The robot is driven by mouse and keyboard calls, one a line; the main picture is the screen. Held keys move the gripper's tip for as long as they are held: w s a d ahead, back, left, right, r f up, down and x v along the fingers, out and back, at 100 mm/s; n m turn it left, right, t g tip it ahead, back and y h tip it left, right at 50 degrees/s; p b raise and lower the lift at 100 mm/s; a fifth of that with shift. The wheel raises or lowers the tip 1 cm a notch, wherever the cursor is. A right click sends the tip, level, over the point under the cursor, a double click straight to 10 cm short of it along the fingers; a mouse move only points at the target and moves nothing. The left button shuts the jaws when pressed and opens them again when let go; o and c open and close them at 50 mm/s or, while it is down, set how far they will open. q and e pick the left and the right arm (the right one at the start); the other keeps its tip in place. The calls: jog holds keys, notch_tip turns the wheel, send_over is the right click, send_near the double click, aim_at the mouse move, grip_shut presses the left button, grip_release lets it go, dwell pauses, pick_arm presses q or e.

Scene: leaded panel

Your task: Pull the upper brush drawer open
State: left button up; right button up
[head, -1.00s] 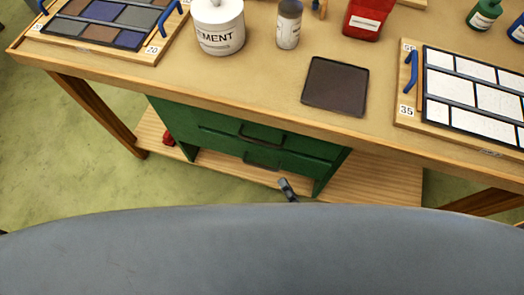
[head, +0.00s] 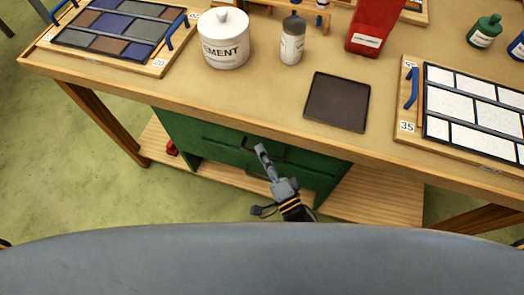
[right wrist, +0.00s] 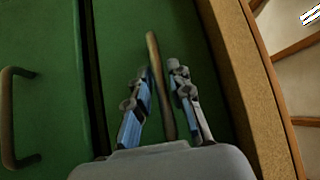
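The green drawer unit hangs under the workbench, with the upper brush drawer (head: 222,138) flush with it and looking closed. Its dark bar handle (right wrist: 154,62) runs between my right gripper's two fingers in the right wrist view. My right gripper (head: 261,150) is in front of this handle in the head view and hides part of it. In the right wrist view my right gripper (right wrist: 160,85) is open, with a finger on each side of the bar and gaps visible. The lower drawer handle (right wrist: 10,120) shows at the left there. My left gripper is not in view.
The wooden workbench edge (head: 150,100) overhangs the drawers closely. On top are a cement jar (head: 224,45), a grey bottle (head: 292,42), a dark flat tray (head: 337,102) and a white-paned panel (head: 470,105). A lower wooden shelf (head: 375,195) runs beneath the drawers.

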jog(key=shift+w+a, duration=0.15)
jog(key=shift+w, duration=0.15)
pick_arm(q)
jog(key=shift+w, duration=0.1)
pick_arm(e)
grip_shut()
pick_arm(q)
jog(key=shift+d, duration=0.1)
pick_arm(e)
jog(key=shift+s, duration=0.1)
